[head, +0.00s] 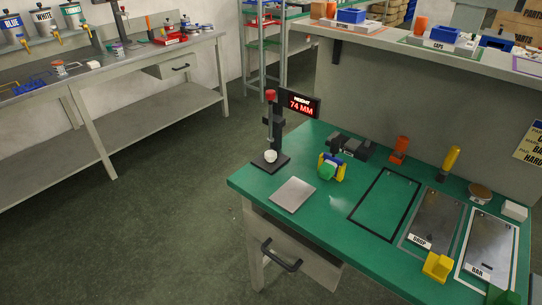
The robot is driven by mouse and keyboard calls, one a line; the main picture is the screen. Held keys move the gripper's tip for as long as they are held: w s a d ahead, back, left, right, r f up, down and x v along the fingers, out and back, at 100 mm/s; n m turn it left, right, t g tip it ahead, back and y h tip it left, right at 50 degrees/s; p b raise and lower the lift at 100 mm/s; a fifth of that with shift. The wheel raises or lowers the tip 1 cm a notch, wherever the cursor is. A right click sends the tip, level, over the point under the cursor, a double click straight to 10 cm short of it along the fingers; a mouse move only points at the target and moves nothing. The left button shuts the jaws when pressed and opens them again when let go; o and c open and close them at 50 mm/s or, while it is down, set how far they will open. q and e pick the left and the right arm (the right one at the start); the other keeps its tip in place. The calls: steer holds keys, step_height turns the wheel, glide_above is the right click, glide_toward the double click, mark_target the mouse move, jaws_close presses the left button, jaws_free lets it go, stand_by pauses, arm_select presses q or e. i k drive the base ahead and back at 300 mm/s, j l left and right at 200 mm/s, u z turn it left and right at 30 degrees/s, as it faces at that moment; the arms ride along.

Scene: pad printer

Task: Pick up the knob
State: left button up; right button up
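A small white rounded piece (270,156) sits on the dark base of the height gauge (277,130) at the left of the green table (335,210); it may be the knob. The gauge also has a red ball-like top (270,95), and its display reads 74 MM. I cannot tell for certain which part is the knob. Neither of my grippers is in view.
A grey plate (293,194) lies before the gauge. A yellow, blue and green object (331,168) stands to its right. Metal plates marked DROP (436,220) and BAR (490,245) lie at the right. A yellow block (438,265) stands near the front edge.

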mark_target(270, 155)
steer(key=i+j+z, duration=0.35)
steer(key=j+z, duration=0.15)
steer(key=i+j+z, duration=0.2)
steer(key=j+z, duration=0.3)
steer(key=j, duration=0.15)
steer(key=i+j+z, duration=0.1)
steer(key=j+z, duration=0.4)
steer(key=j, duration=0.15)
steer(key=j+z, duration=0.5)
steer(key=j, duration=0.2)
steer(key=k+j+z, duration=0.2)
steer(key=j+z, duration=0.3)
steer(key=j, duration=0.2)
